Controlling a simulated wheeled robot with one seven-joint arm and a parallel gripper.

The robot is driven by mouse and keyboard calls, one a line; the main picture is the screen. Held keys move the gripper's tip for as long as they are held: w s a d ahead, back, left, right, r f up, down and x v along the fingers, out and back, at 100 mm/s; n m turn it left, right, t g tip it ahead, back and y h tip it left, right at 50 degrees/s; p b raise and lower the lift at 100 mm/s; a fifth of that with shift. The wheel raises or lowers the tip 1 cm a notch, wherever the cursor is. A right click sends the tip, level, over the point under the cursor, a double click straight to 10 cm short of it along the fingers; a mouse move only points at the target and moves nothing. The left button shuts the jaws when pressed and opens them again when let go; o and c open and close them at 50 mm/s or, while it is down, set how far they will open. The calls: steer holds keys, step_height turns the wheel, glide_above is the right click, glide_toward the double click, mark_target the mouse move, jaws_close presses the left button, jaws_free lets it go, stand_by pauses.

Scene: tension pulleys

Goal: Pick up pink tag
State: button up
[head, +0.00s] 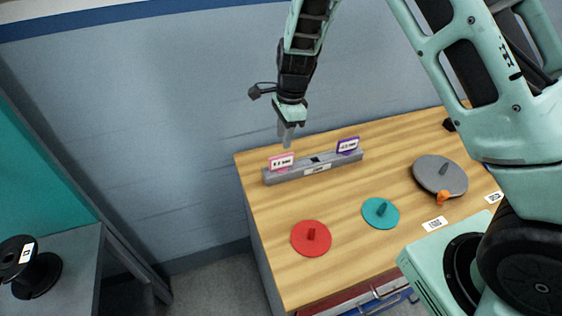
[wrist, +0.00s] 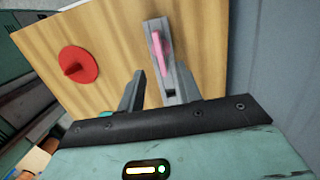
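The pink tag (head: 281,161) is a small upright plate with a white label. It stands at the left end of a grey rail (head: 317,174) near the back of the wooden tabletop. In the wrist view the tag (wrist: 160,52) shows nearly edge-on as a thin pink strip on the rail. My gripper (head: 287,140) is above the tag, pointing down, with a gap between them. In the wrist view my gripper (wrist: 158,72) has its two fingers apart, with nothing held. The tag appears in line with the space between the fingers, beyond their tips.
A purple tag (head: 348,145) stands at the rail's right end. A red disc (head: 311,240), a teal disc (head: 381,214) and a grey disc (head: 440,174) with an orange piece (head: 443,198) lie on the tabletop. A wall (head: 190,110) rises behind.

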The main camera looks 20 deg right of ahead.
mark_target(282, 155)
steer(key=shift+a+f+p, duration=0.2)
steer(key=shift+f+p, duration=0.25)
steer(key=shift+f, duration=1.75)
steer(key=shift+a+f+p, duration=0.2)
steer(key=shift+f+p, duration=0.25)
steer(key=shift+f, duration=1.7)
jaws_close()
